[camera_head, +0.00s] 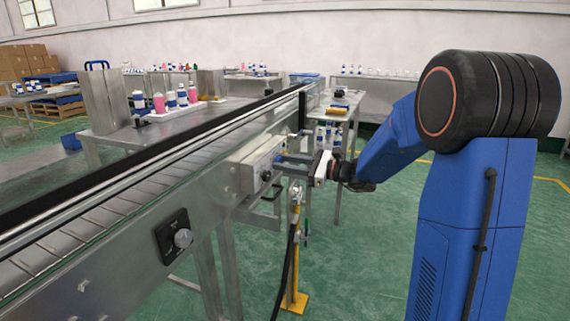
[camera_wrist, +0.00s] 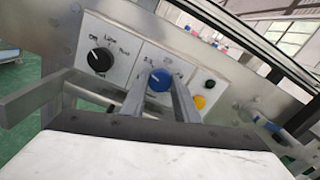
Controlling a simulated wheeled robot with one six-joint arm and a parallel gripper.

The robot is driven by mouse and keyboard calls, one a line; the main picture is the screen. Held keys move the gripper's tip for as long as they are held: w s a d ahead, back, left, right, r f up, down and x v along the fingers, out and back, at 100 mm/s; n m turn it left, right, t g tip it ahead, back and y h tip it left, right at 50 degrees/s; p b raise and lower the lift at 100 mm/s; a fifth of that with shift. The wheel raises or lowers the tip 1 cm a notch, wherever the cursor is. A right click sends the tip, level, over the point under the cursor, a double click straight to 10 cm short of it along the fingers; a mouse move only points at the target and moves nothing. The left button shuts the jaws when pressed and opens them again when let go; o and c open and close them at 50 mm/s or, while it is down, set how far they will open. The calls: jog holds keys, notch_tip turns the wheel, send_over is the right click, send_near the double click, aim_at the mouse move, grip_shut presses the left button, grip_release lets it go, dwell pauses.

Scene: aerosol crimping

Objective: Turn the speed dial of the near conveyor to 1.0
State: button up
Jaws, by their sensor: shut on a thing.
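The near conveyor (camera_head: 110,215) runs diagonally across the head view, with a light control box (camera_head: 262,163) on its side. In the wrist view the panel (camera_wrist: 127,68) carries a blue dial (camera_wrist: 158,80) with printed marks around it; the marks are too small to read surely. My gripper (camera_head: 283,158) reaches the box from the right. In the wrist view my gripper (camera_wrist: 160,90) has its two fingers on either side of the blue dial, shut on it. The fingers hide the dial's lower part.
A black knob (camera_wrist: 100,60) with printed words sits left of the blue dial. A black button (camera_wrist: 209,84) and a yellow button (camera_wrist: 198,102) are to its right. Another dial (camera_head: 183,238) is on the conveyor's nearer side. A yellow post (camera_head: 295,255) stands below my gripper.

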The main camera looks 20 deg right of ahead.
jog(key=n, duration=1)
dwell(0.5)
jog(key=o, duration=1.1)
jog(key=shift+c, duration=0.2)
jog(key=shift+s, duration=0.1)
jog(key=v, duration=1.7)
jog(key=shift+d, duration=0.15)
